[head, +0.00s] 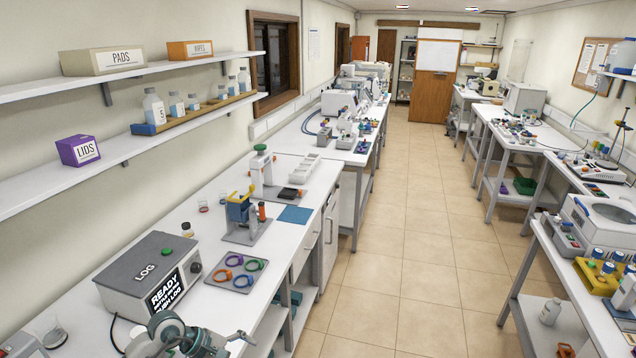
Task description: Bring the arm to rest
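My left arm (166,329) comes in at the bottom left, in front of the grey LOG box. Its grey and teal links are bent over the front of the left bench. My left gripper (238,339) is at the bottom edge of the view, near the bench's front edge, with nothing seen held in it. It is small and partly cut off, so its opening is unclear. My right gripper is not seen.
A tray of coloured rings (236,272), a blue-yellow stand (240,211) and a blue mat (295,214) lie beyond. Shelves run along the left wall. The aisle floor (400,260) is clear.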

